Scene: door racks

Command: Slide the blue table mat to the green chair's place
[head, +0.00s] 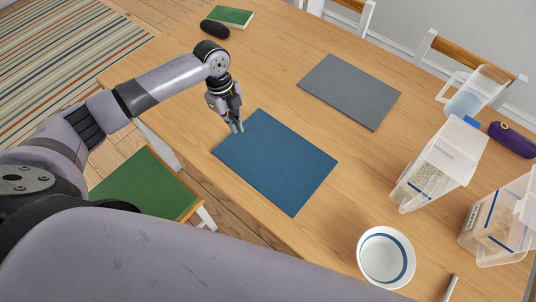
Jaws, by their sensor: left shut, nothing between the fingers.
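The blue table mat (278,165) lies flat on the wooden table, its left corner close to the table's near left edge. My left gripper (236,129) is shut and empty, pointing down at the mat's upper left edge. Its fingertips look to be at or just above the mat; I cannot tell if they touch it. The green chair (147,188) stands at the table's left side, its green seat partly hidden behind my arm. My right gripper is not in view.
A grey mat (349,91) lies beyond the blue one. A white bowl (386,257), clear containers (440,166) and a pitcher (475,92) stand at the right. A dark case (215,29) and green book (231,16) lie at the far end. The table's left stretch is clear.

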